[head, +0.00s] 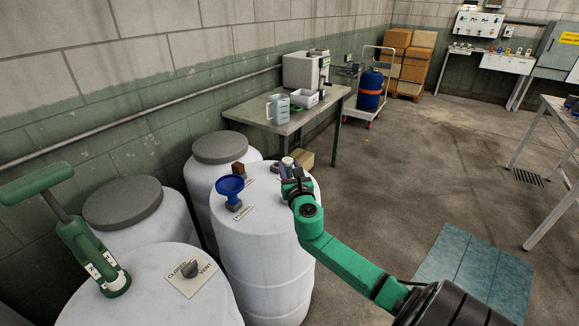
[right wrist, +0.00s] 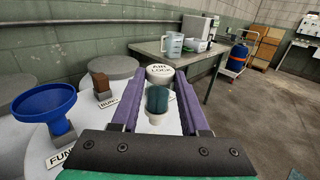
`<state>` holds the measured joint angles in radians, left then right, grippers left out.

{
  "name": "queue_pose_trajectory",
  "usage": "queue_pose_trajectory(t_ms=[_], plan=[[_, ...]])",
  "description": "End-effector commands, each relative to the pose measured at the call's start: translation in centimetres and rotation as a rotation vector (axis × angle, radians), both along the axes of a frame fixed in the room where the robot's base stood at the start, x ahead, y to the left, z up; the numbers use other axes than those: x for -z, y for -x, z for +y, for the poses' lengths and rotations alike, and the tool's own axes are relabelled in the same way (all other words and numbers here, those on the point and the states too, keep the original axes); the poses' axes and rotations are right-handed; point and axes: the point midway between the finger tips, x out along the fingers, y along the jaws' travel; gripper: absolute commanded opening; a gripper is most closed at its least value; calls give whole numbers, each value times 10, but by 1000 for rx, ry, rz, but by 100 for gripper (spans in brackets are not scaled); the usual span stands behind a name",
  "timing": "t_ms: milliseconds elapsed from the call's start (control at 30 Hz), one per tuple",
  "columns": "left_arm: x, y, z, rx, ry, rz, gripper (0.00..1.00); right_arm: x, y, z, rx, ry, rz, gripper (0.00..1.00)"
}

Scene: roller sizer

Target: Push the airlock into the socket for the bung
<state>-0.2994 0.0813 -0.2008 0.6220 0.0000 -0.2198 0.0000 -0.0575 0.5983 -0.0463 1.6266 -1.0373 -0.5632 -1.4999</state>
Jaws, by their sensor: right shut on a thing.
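My right gripper (head: 287,176) is over the top of the middle white drum (head: 265,245). In the right wrist view its purple fingers are shut on the airlock (right wrist: 157,99), which shows a dark teal middle and white parts. A white round piece lettered AIR LOCK shows just beyond the fingertips. The brown bung (right wrist: 99,81) sits on a small grey socket (right wrist: 106,98) by the BUNG label, left of the fingers; it also shows in the head view (head: 238,169). The airlock's lower end is partly hidden, so its contact with the drum is unclear. My left gripper is not in view.
A blue funnel (head: 230,186) stands in a grey holder on the same drum. A green hand pump (head: 92,255) and a CLOSED/VENT knob (head: 190,269) are on the nearest drum. A table (head: 285,123) with a jug stands behind. Open floor lies right.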

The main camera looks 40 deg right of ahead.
Motion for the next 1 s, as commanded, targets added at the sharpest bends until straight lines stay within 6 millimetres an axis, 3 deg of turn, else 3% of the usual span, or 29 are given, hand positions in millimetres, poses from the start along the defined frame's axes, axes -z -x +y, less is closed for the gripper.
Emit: queue_pose_trajectory(t_ms=[100,300,1000], plan=[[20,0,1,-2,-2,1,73,22,0,0,0,0,1,0],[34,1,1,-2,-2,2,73,38,0,0,0,0,1,0],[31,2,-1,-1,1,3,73,37,0,0,0,2,1,0]])
